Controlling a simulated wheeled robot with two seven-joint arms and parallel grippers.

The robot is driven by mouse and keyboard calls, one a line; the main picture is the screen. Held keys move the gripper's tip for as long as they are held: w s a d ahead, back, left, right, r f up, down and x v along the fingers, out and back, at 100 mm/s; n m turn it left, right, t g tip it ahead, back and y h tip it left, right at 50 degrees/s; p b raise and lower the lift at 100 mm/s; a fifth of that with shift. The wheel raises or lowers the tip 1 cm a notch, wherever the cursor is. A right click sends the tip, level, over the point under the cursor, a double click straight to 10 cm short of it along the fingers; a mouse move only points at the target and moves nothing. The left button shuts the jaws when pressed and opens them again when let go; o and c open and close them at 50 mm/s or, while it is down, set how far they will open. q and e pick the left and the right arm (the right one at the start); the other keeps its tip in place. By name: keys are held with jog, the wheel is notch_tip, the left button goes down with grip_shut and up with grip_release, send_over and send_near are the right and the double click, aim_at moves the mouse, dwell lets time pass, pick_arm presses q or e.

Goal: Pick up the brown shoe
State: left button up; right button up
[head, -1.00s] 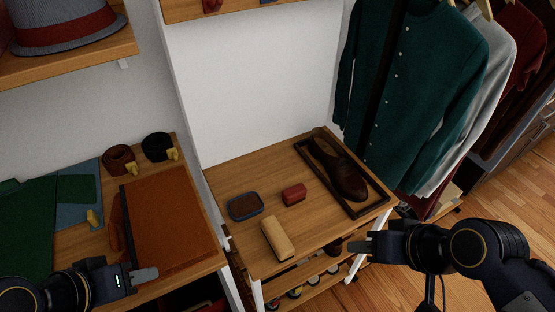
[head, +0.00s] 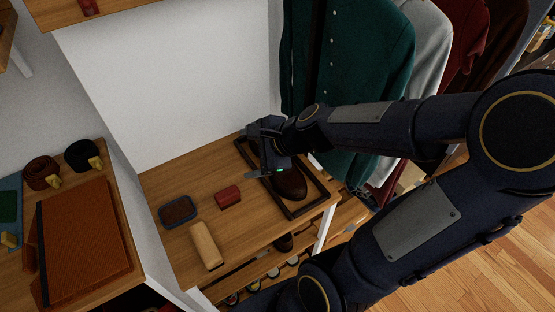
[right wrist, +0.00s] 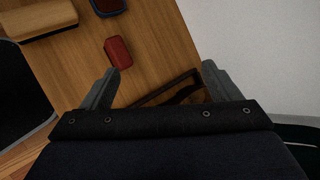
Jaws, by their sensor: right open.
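The brown shoe (head: 291,185) lies in a dark wooden tray (head: 312,205) on the right part of the wooden shelf top. My right gripper (head: 255,152) is over the shoe's rear half, which it hides in the head view. Its fingers are spread and hold nothing. In the right wrist view the open fingers (right wrist: 160,84) frame bare wood and a corner of the tray (right wrist: 158,97). A dark part inside the tray there may be the shoe, mostly hidden by the gripper body. My left gripper is out of view.
A red block (head: 228,196), a blue-rimmed dark tin (head: 178,211) and a tan brush-like block (head: 206,246) stand left of the tray. Hanging clothes, including a green cardigan (head: 350,75), are close behind on the right. A white wall backs the shelf.

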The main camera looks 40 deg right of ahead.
jog(key=d+f+m+h, duration=0.1)
jog(key=d+f+m, duration=0.2)
jog(key=m, duration=0.1)
jog(key=w+d+f+m+g+h, duration=0.1)
jog(key=d+f+m+h, duration=0.1)
jog(key=d+f+m, duration=0.2)
jog(key=w+d+f+m+h, duration=0.1)
jog(key=d+f+m, duration=0.3)
jog(key=m, duration=0.2)
jog(key=shift+w+g, duration=0.25)
jog(key=shift+g, duration=0.15)
jog(key=shift+w+d+f+m+h+b, duration=0.1)
jog(key=shift+d+f+m+h+b, duration=0.2)
jog(key=shift+f, duration=0.25)
jog(key=shift+w+d+f+m+h+b, duration=0.1)
jog(key=shift+d+f+m+b, duration=0.05)
jog(key=shift+f+m, duration=0.35)
jog(key=b+x, duration=0.3)
jog(key=x, duration=0.2)
jog(key=shift+w+f, duration=0.15)
jog(key=shift+w, duration=0.2)
jog(key=shift+w+f, duration=0.25)
jog(key=shift+w, duration=0.05)
